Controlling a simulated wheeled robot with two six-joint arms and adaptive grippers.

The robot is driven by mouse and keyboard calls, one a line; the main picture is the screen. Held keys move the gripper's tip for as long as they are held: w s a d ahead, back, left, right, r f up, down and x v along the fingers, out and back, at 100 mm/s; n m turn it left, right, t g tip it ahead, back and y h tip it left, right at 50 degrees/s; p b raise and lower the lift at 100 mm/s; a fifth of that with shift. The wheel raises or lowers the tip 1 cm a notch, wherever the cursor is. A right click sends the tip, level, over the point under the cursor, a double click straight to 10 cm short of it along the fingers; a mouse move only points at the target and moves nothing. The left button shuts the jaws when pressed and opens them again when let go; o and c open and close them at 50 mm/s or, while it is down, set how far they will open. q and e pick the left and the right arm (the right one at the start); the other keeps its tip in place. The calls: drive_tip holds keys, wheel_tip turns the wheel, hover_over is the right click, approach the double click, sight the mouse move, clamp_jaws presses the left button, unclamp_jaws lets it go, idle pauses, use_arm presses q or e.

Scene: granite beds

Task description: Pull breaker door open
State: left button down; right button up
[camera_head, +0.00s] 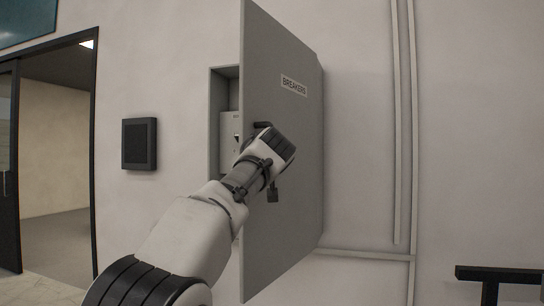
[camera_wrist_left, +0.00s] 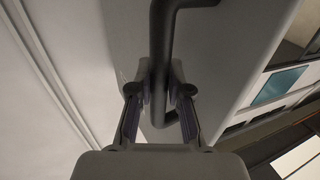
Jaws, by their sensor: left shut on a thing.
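The grey breaker door (camera_head: 290,205), labelled "BREAKERS", stands swung out from its wall cabinet (camera_head: 215,105), with a gap on its left. Through the gap a light panel with a small dark switch (camera_head: 236,137) shows inside. My left arm reaches up in front of the door, and its wrist hides part of the door and the opening. In the left wrist view, my left gripper (camera_wrist_left: 160,92) is shut on the dark bent door handle (camera_wrist_left: 161,35), with one finger on each side of the bar. My right gripper is not in view.
A black wall box (camera_head: 139,144) hangs left of the cabinet, beside a dark-framed doorway (camera_head: 92,180). Pipes (camera_head: 404,120) run along the wall to the right of the door. A black bar-like object (camera_head: 500,274) stands at the lower right.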

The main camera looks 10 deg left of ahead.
use_arm(q)
drive_tip(key=shift+s+d+f+y, duration=0.15)
drive_tip(key=shift+d+y, duration=0.15)
drive_tip(key=shift+d, duration=0.25)
drive_tip(key=c, duration=1.1)
unclamp_jaws()
drive_tip(key=shift+s, duration=0.1)
drive_tip(key=s+d, duration=0.1)
drive_tip(key=s, duration=0.6)
drive_tip(key=shift+s+d, duration=0.15)
